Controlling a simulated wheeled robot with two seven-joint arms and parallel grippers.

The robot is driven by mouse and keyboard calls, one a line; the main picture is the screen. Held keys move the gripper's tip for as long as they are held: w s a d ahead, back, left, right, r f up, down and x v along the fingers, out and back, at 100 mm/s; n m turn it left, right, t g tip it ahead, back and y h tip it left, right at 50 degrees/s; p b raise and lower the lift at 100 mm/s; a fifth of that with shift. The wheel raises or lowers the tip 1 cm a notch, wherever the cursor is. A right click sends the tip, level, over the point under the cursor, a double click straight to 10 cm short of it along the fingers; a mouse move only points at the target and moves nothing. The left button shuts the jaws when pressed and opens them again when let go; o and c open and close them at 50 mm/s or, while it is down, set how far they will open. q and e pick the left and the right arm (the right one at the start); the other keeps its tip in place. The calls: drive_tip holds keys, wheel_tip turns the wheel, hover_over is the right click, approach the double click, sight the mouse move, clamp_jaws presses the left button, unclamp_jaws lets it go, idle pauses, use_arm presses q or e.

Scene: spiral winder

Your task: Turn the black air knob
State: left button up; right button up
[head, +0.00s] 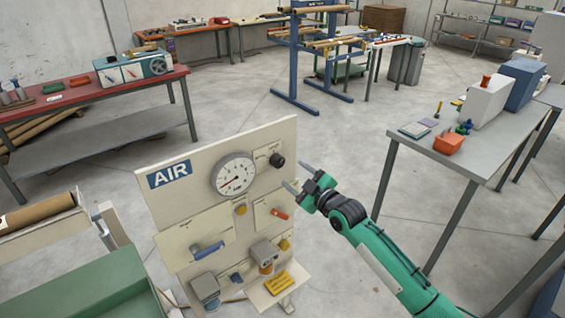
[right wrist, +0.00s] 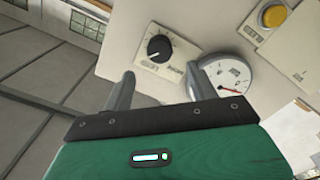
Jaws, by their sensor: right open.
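The black air knob (head: 277,160) sits on a small plate at the upper right of the cream AIR panel (head: 290,135), to the right of the round gauge (head: 233,174). In the right wrist view the knob (right wrist: 159,48) has a white pointer mark and shows beyond and between the fingers, with the gauge (right wrist: 225,75) to its right. My right gripper (head: 295,177) is open and empty, just right of and below the knob in the head view, and apart from it. Its fingers also show in the right wrist view (right wrist: 160,90). My left gripper is not in view.
The panel also carries a red-handled valve (head: 280,213), a blue handle (head: 208,250) and yellow parts (head: 278,283). A grey table (head: 420,150) with an orange bin (head: 448,144) stands at the right. A green surface (head: 85,285) is at the lower left. Floor behind the panel is open.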

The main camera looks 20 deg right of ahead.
sight(280, 163)
drive_tip(key=p+x, duration=0.1)
drive_tip(key=x, duration=0.4)
drive_tip(key=shift+w+r, duration=0.1)
drive_tip(key=shift+w, duration=0.1)
drive_tip(key=shift+x, duration=0.75)
drive_tip(key=c, duration=1)
